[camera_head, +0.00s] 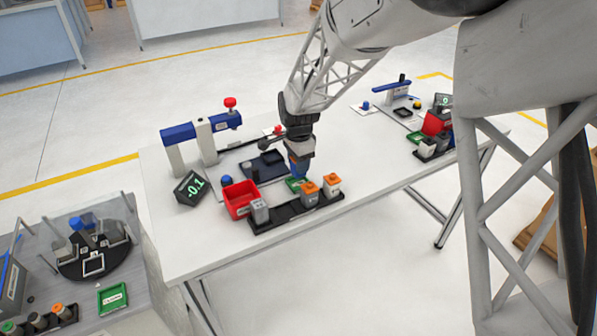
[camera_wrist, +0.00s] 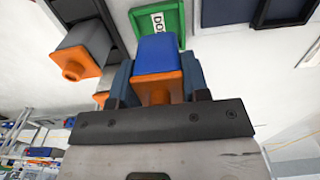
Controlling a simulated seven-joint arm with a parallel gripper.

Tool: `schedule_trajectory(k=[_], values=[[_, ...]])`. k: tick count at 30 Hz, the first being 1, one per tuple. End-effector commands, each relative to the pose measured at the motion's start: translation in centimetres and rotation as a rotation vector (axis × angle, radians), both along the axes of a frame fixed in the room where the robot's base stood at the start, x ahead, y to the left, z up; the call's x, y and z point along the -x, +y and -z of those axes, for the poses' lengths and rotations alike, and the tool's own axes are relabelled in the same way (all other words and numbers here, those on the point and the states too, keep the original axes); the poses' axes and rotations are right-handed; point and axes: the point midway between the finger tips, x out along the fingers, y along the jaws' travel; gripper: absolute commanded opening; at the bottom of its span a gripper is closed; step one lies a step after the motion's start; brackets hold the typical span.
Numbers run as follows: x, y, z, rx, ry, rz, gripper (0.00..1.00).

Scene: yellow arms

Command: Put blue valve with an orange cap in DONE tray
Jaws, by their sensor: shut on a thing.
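My gripper (camera_head: 299,165) is shut on the blue valve with an orange cap (camera_wrist: 158,56). In the wrist view the valve sits between both fingers, with its orange end toward the wrist. The green DONE tray (camera_wrist: 173,18) shows just past the valve, its label partly covered. In the head view the tray (camera_head: 293,184) lies on the table directly below or beside the held valve, partly hidden. I cannot tell whether the valve touches the tray.
A black rack (camera_head: 268,222) with grey, orange-capped valves (camera_head: 309,193) stands in front of the tray. A red bin (camera_head: 240,198) is to the left. A display (camera_head: 189,188) and a blue-topped fixture (camera_head: 190,131) stand farther left.

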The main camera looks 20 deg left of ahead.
Motion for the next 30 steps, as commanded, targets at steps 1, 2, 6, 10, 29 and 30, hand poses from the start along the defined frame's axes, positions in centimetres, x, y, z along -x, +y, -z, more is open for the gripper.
schedule_trajectory(k=[1, 2, 6, 10, 29, 30], values=[[0.0, 0.0, 0.0, -0.001, -0.001, 0.000, 0.13], [0.0, 0.0, 0.0, 0.000, 0.000, 0.000, 0.13], [0.0, 0.0, 0.0, 0.000, 0.000, 0.000, 0.13], [0.0, 0.0, 0.4, 0.001, 0.001, 0.000, 0.13], [0.0, 0.0, 3.7, 0.000, 0.000, 0.000, 0.13], [0.0, 0.0, 3.7, 0.000, 0.000, 0.000, 0.13]])
